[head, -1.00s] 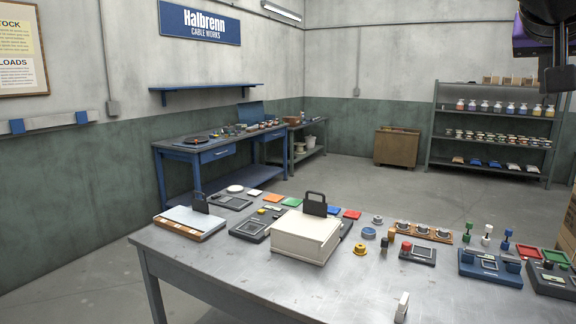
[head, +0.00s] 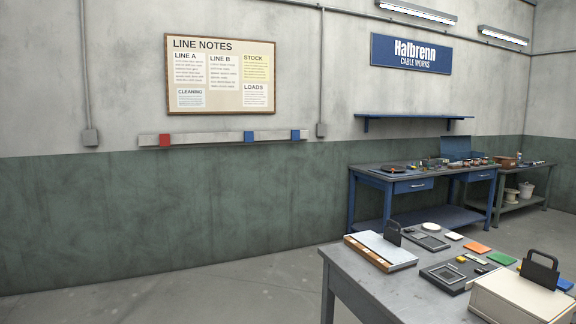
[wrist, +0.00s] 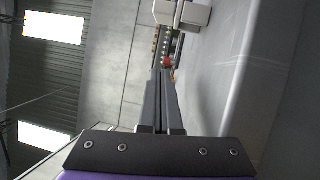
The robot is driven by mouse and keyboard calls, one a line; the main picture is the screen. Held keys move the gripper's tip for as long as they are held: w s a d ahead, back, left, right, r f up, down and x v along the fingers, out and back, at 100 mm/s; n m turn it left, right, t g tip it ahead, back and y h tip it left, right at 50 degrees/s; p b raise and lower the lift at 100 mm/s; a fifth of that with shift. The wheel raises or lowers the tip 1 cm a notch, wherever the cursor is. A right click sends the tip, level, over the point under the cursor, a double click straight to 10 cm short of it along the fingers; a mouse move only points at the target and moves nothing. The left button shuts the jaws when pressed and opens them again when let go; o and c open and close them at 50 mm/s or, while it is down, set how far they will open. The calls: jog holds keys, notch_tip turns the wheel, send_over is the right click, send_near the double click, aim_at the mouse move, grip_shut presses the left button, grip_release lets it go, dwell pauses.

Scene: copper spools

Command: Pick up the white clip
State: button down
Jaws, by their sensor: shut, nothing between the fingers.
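No white clip can be made out in either view now. In the head view, only the left end of the grey table (head: 352,277) shows, and no clip is visible on that part. My gripper (wrist: 161,75) shows in the wrist view with its two dark fingers together and nothing between them. It points along the room, with a grey surface to its right in the picture. My gripper is out of the head view.
A cream box (head: 520,300) with a black handle stands on the table, beside a dark tray (head: 455,274) and a white-topped case (head: 385,250). A blue workbench (head: 410,186) stands behind, by the wall. The floor (head: 180,290) left of the table is clear.

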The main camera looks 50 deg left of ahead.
jog(key=shift+m+g+y, duration=0.5)
jog(key=shift+m+g, duration=0.1)
jog(key=shift+g, duration=0.2)
jog(key=w+d, duration=0.1)
jog(key=d, duration=0.1)
jog(key=w+d+r, duration=0.1)
jog(key=d, duration=0.1)
jog(key=w+d, duration=0.1)
jog(key=w, duration=0.1)
jog(key=shift+w+d+r, duration=0.1)
jog(key=shift+d+r, duration=0.05)
jog(key=shift+d, duration=0.25)
jog(key=s, duration=0.2)
jog(key=shift+s+d, duration=0.45)
jog(key=shift+s, duration=0.25)
